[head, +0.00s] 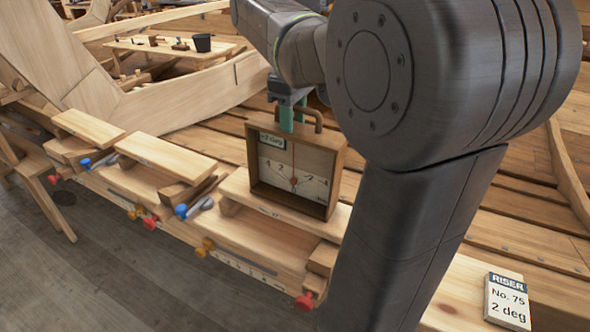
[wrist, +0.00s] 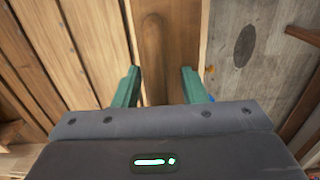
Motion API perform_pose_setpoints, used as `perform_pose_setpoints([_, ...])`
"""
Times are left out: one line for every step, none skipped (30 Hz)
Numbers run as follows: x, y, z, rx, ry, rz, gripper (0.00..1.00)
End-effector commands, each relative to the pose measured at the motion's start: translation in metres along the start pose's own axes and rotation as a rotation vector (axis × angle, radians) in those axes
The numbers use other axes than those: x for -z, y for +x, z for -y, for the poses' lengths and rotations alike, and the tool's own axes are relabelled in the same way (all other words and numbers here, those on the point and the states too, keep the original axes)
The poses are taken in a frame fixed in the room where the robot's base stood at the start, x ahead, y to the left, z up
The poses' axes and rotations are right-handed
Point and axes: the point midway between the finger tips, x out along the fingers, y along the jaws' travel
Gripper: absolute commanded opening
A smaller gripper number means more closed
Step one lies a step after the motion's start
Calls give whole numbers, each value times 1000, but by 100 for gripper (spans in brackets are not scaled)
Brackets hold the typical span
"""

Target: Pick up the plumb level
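The plumb level (head: 295,172) is a wooden box with a pale scale face, a red needle and a rounded handle (head: 312,114) on top. It stands upright on a plank on the hull's edge. My gripper (head: 288,116) is over its top, pointing down at the handle. In the wrist view my gripper (wrist: 160,80) is open, its two green fingers apart. The box's wooden top and the handle (wrist: 152,45) show in the gap, with clear space on both sides. My arm hides part of the scene right of the level.
Planks (head: 165,155) held by clamps with red, blue and yellow ends line the hull's edge. A sign (head: 507,301) reading "RISER No. 75 2 deg" lies at lower right. A workbench with a dark bucket (head: 202,42) stands at the back. Grey floor (head: 90,270) is open at lower left.

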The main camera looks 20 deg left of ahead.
Motion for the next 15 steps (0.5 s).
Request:
perform_pose_setpoints([0,6,0,2,0,3,38])
perform_pose_setpoints([0,9,0,2,0,2,38])
perform_pose_setpoints([0,12,0,1,0,1,38])
perform_pose_setpoints([0,13,0,0,0,1,38])
perform_pose_setpoints([0,14,0,1,0,1,38])
perform_pose_setpoints([0,15,0,0,0,1,38])
perform_pose_setpoints([0,15,0,0,0,0,38])
perform_pose_setpoints([0,15,0,0,0,0,38])
perform_pose_setpoints([0,15,0,0,0,0,38])
perform_pose_setpoints([0,15,0,0,0,0,38])
perform_pose_setpoints([0,15,0,0,0,0,38])
perform_pose_setpoints([0,15,0,0,0,0,32])
perform_pose_setpoints([0,15,0,0,0,0,26])
perform_pose_setpoints([0,15,0,0,0,0,20])
perform_pose_setpoints([0,15,0,0,0,0,13])
